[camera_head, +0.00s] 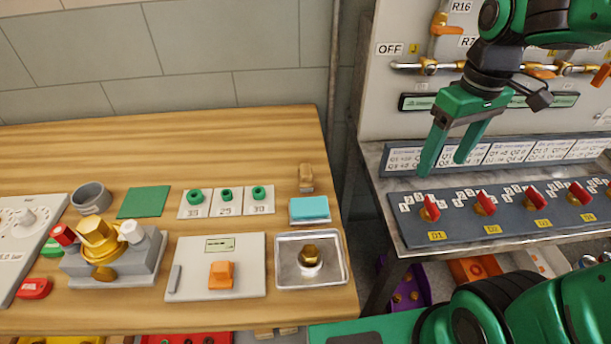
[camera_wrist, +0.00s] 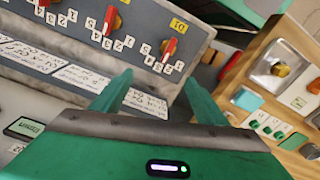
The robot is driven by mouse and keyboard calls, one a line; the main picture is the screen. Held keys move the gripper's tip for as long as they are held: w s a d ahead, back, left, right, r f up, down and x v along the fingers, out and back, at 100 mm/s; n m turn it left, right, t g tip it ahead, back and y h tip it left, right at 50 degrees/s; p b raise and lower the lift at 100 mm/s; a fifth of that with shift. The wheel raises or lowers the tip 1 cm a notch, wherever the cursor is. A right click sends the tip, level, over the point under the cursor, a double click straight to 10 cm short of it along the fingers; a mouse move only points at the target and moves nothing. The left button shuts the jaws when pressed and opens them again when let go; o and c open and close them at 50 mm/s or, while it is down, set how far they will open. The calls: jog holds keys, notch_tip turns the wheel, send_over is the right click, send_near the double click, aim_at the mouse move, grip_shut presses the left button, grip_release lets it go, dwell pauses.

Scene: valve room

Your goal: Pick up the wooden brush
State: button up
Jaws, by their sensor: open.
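A small upright wooden piece (camera_head: 306,178), which looks like the wooden brush, stands near the back right corner of the wooden table (camera_head: 200,150), behind a blue sponge-like block (camera_head: 309,208). Its bristles cannot be made out. I cannot pick it out surely in the wrist view. My gripper (camera_head: 443,165) is open and empty, its fingers pointing down over the grey valve bench, to the right of the wooden piece and apart from it. In the wrist view my gripper (camera_wrist: 158,88) has nothing between its fingers.
A dark panel with several red knobs (camera_head: 480,203) lies below my gripper. A metal tray (camera_head: 311,260) with a brass nut is at the table's front right. A vertical pipe (camera_head: 333,70) rises behind the gap between table and bench. The table's back strip is clear.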

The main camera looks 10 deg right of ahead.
jog(key=w+a+r+n, duration=0.1)
jog(key=w+a+n, duration=0.55)
jog(key=a, duration=0.35)
jog(key=n+y, duration=0.1)
jog(key=n, duration=0.7)
send_over(306, 168)
notch_tip(306, 168, down, 3)
jog(key=shift+f, duration=0.2)
jog(key=shift+s+f, duration=0.1)
jog(key=shift+f, duration=3)
jog(key=c, duration=1.3)
jog(key=shift+o, duration=0.2)
jog(key=shift+r, duration=0.15)
notch_tip(306, 168, up, 4)
jog(key=shift+a, duration=0.1)
jog(key=s+a+r, duration=0.6)
jog(key=s+a, duration=0.2)
jog(key=shift+s+r, duration=0.2)
jog(key=shift+r, duration=0.2)
